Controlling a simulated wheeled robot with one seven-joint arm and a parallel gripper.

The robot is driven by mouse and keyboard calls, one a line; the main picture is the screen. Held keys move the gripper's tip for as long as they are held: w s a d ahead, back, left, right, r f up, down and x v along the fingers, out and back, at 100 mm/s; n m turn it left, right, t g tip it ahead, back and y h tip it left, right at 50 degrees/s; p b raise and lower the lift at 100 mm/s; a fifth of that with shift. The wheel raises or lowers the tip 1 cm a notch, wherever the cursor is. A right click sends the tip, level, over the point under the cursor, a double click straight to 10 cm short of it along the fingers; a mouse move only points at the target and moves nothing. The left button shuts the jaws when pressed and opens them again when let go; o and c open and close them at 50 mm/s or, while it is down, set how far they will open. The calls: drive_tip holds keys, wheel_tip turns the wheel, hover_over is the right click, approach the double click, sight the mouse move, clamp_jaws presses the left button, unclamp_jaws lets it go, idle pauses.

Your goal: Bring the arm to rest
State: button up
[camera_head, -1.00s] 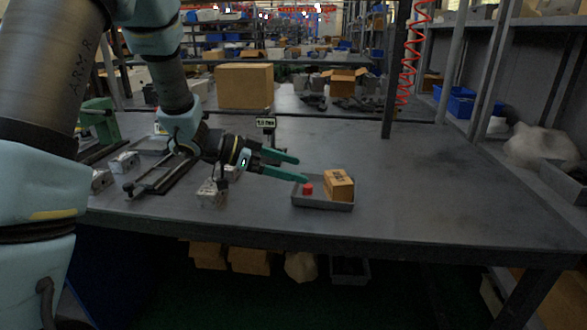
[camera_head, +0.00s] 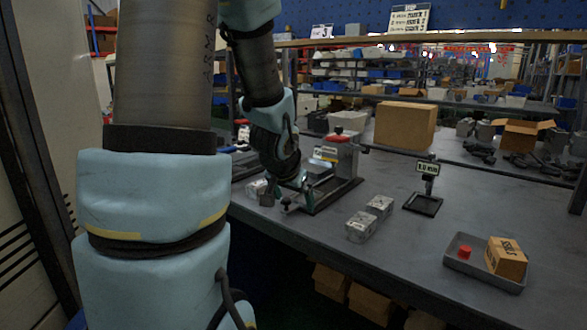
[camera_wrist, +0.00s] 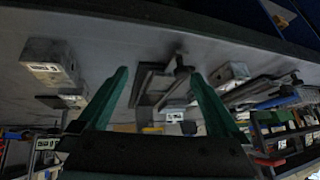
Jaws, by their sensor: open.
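My gripper (camera_head: 292,190) hangs at the end of my arm at the left part of the bench, in front of the grey fixture (camera_head: 340,165) with a red part on top. In the wrist view its two green fingers (camera_wrist: 158,76) stand well apart, with nothing held between them. In the head view the fingers are small and partly dark against the fixture. Metal valve blocks stand to the right of the gripper, one nearer (camera_head: 361,227) and one farther (camera_head: 380,206). Another block (camera_head: 257,189) is just left of it. Whether the fingers touch anything is unclear.
A small stand with a display (camera_head: 427,170) is behind the blocks. A large carton (camera_head: 405,125) stands farther back. Bench surface between blocks and tray is clear.

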drive_tip(key=s+a+f+n+g+y, duration=0.2)
drive_tip(key=s+a+n+g, duration=0.15)
drive_tip(key=s+a, duration=0.5)
drive_tip(key=s+d+r+n+g+p, duration=0.1)
drive_tip(key=s+r+p, duration=0.4)
drive_tip(key=r+p, duration=0.2)
drive_tip(key=shift+d+r+g+p, duration=0.2)
drive_tip(key=shift+d+g+p, duration=0.2)
drive_tip(key=shift+p, duration=0.15)
drive_tip(key=shift+s, duration=0.1)
